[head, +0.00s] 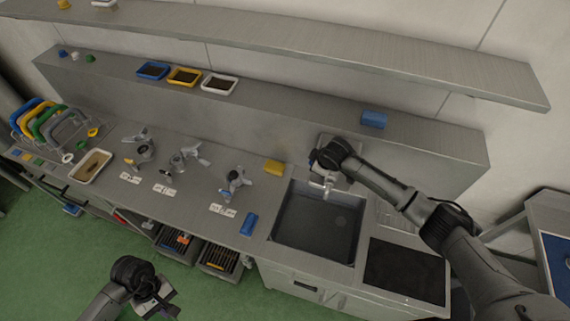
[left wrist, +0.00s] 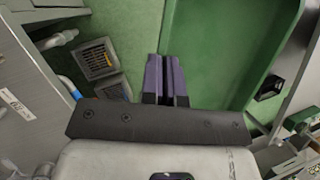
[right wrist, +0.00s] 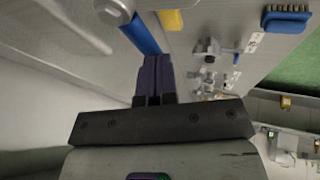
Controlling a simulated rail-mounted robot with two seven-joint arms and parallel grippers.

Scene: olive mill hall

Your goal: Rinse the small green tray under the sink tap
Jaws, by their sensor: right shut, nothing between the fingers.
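The small green tray (left wrist: 228,48) fills the upper right of the left wrist view, a green floor with a raised rim. My left gripper (left wrist: 166,60) is shut on its near rim. In the head view this gripper (head: 158,303) is at the bottom edge, and the tray is out of frame. The sink (head: 315,225) is a dark basin right of centre, with the metal tap (head: 327,186) at its back. My right gripper (right wrist: 153,60) is shut and empty beside the tap's blue lever (right wrist: 138,34). I cannot tell whether they touch, or whether water runs.
A yellow sponge (head: 274,167) and a blue brush (head: 249,223) lie left of the sink. Metal parts (head: 235,181) stand along the counter. Blue, yellow and white trays (head: 220,84) sit on the ledge. Open drawers (head: 219,258) jut out below. A dark panel (head: 404,270) lies right of the basin.

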